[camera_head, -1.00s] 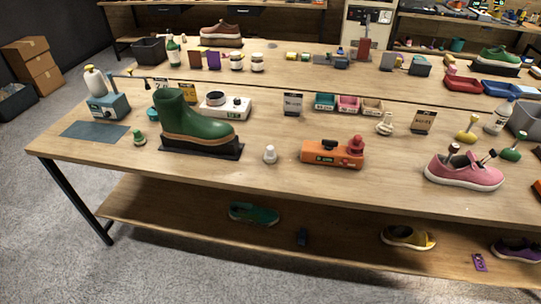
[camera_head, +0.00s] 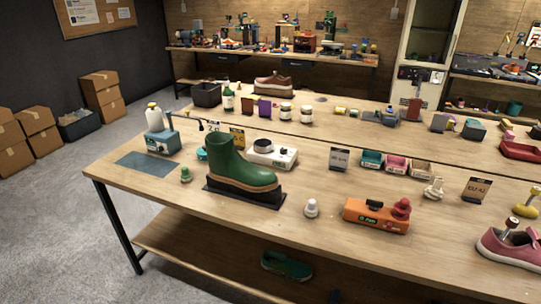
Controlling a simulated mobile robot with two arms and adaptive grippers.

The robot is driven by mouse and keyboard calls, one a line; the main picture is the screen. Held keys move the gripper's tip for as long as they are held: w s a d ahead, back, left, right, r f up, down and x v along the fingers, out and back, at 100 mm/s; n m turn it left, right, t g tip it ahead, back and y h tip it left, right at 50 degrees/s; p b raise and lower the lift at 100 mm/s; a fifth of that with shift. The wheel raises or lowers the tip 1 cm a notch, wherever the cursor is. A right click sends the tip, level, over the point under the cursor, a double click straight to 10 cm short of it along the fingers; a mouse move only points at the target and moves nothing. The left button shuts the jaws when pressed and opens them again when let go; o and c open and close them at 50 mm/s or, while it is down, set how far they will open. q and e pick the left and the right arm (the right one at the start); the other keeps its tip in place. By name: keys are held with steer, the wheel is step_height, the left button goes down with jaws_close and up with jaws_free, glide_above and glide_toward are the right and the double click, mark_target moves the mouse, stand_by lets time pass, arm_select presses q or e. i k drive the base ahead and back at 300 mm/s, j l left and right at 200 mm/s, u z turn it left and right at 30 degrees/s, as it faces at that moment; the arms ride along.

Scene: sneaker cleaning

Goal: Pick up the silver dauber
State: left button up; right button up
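A small pale grey-white knobbed piece (camera_head: 311,208), which looks like the silver dauber, stands upright on the near workbench (camera_head: 150,197). It is near the front edge, between the green boot (camera_head: 240,170) and an orange device (camera_head: 376,215). A similar small green piece (camera_head: 186,174) stands left of the boot. A cream knobbed piece (camera_head: 433,189) stands farther right, and a yellow one (camera_head: 526,207) is near the right edge. Neither of my grippers is in view.
The boot rests on a black stand (camera_head: 250,193). A pink sneaker (camera_head: 508,248) sits at the right. A green shoe (camera_head: 286,266) lies on the lower shelf. Cardboard boxes (camera_head: 40,133) stand at the left wall. Carpet (camera_head: 60,230) left of the bench is clear.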

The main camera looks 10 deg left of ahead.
mark_target(310, 211)
steer(key=i+l+u, duration=0.75)
steer(key=k+l, duration=0.05)
